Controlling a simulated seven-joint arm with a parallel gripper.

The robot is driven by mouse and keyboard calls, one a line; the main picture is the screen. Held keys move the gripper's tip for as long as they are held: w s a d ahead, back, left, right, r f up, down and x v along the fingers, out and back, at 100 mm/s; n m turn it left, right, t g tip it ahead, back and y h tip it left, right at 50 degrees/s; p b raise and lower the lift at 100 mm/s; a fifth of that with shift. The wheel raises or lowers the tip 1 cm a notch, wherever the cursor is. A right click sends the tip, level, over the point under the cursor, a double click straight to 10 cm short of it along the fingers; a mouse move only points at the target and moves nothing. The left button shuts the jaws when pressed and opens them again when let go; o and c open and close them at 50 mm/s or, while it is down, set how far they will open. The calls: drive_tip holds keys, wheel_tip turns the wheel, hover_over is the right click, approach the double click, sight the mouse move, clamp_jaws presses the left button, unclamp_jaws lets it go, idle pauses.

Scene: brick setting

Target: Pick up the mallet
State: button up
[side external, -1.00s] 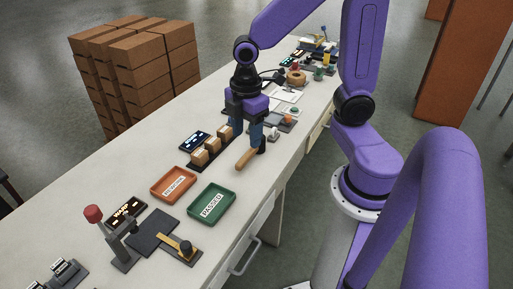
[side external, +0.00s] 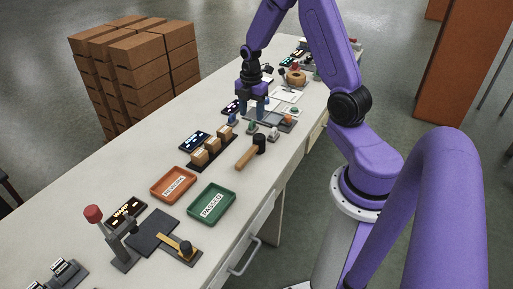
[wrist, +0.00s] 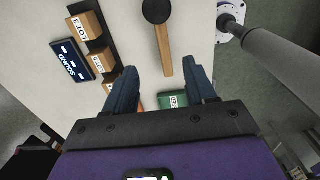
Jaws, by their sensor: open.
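The mallet has a dark cylindrical head (side external: 259,143) and a light wooden handle (side external: 245,157). It lies on the pale workbench (side external: 145,170), to the right of the lot boxes. In the wrist view its handle (wrist: 163,50) shows in line with the space between my fingers, its dark head near the top edge. My gripper (side external: 252,110) is open and empty. In the side view it stands farther back along the bench than the mallet, apart from it. The whole mallet is visible there.
Small cardboard lot boxes (side external: 213,145) stand in a row beside the mallet. A green tray (side external: 211,203) and an orange tray (side external: 173,184) lie nearer the camera. Small knobbed devices (side external: 274,134) sit close behind the mallet. Bare bench surrounds the handle.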

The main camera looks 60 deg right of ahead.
hover_over(254, 146)
drive_tip(key=a, duration=0.1)
wheel_tip(254, 146, down, 11)
drive_tip(key=shift+f, duration=0.1)
drive_tip(key=shift+d+f, duration=0.2)
drive_tip(key=shift+f, duration=1.1)
drive_tip(key=shift+d+f, duration=0.2)
drive_tip(key=shift+f, duration=1.05)
clamp_jaws()
